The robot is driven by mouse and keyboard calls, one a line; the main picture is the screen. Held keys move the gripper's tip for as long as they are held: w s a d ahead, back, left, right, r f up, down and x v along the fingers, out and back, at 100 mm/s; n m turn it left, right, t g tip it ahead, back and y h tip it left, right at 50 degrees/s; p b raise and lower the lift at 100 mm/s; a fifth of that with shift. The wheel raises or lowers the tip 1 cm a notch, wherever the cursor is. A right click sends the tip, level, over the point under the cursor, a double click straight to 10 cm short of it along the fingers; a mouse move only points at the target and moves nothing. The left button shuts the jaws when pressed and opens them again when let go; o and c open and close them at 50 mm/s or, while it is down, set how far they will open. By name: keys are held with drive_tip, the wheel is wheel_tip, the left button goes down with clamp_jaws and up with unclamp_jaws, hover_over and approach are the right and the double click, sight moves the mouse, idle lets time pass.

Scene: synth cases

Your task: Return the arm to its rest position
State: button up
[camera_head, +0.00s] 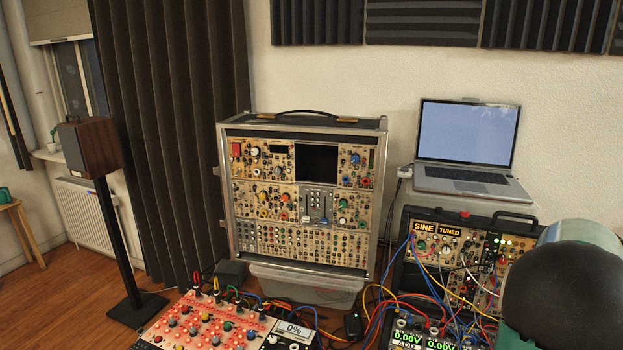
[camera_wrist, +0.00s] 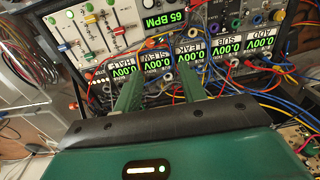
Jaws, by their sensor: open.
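My gripper (camera_wrist: 160,74) shows in the wrist view with its two green fingers apart and nothing between them. The fingers point at a panel of modules with green displays (camera_wrist: 155,62). I cannot tell whether the fingertips touch the panel or its cables. In the head view, part of my arm (camera_head: 563,290) fills the lower right corner, and the gripper itself is out of that view.
A synth case labelled SINE and TUNED (camera_head: 450,250) stands at the right with loose patch cables. A tall modular case (camera_head: 300,195) stands in the middle. A laptop (camera_head: 467,140) sits behind at right.

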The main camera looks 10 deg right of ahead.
drive_tip(key=a+r+n+t, duration=0.1)
drive_tip(key=a+r, duration=0.2)
drive_tip(key=a, duration=0.4)
drive_tip(key=w+a+r+n+t, duration=0.1)
drive_tip(key=a+r, duration=0.2)
drive_tip(key=a, duration=0.5)
drive_tip(key=a+r+n+t, duration=0.1)
drive_tip(key=a+r, duration=0.2)
drive_tip(key=a, duration=0.4)
drive_tip(key=s+a+n+t, duration=0.1)
drive_tip(key=s+a, duration=0.3)
drive_tip(key=a, duration=0.5)
drive_tip(key=s+a+n+t, duration=0.1)
drive_tip(key=s+a+n, duration=0.1)
drive_tip(key=s+a, duration=0.3)
drive_tip(key=a, duration=0.3)
drive_tip(key=shift+s+a+r, duration=0.25)
drive_tip(key=shift+a+r, duration=0.1)
drive_tip(key=shift+a, duration=0.05)
